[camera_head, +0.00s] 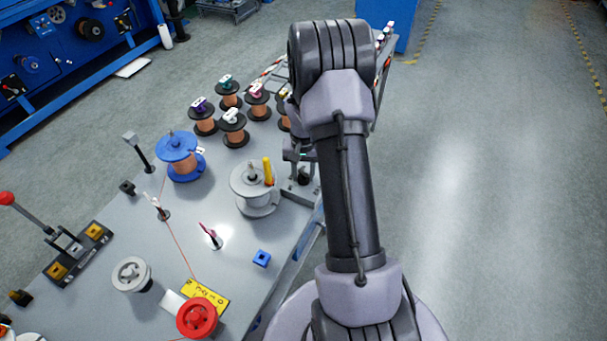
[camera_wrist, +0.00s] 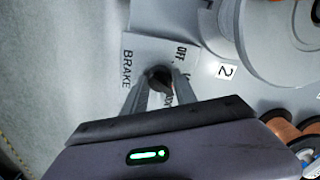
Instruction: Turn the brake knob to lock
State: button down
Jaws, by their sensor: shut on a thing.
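The brake knob (camera_wrist: 160,74) is small and dark. In the wrist view it sits between the fingertips of my gripper (camera_wrist: 159,84), which is shut on it. The knob stands on a light plate (camera_wrist: 143,46) printed with BRAKE, OFF and a partly covered word that looks like LOCK. The fingers hide much of the knob, so I cannot tell which way it points. In the head view my gripper (camera_head: 297,155) is over the plate (camera_head: 300,194) at the table's right edge, partly behind my arm.
A grey spool (camera_head: 254,199) with a yellow upright piece stands close left of the plate. A blue spool (camera_head: 181,167) and several copper-wire spools (camera_head: 234,136) stand farther away on the grey table (camera_head: 120,220). Open floor (camera_head: 480,200) lies to the right.

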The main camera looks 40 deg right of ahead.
aim_at(303, 174)
jog(key=m+b, duration=0.1)
jog(key=m, duration=0.4)
jog(key=shift+m, duration=0.7)
jog(key=c, duration=1)
grip_release()
jog(key=shift+r, duration=0.1)
notch_tip(303, 174, up, 17)
jog(key=p, duration=0.5)
jog(key=shift+p, duration=0.4)
jog(key=shift+r, duration=0.1)
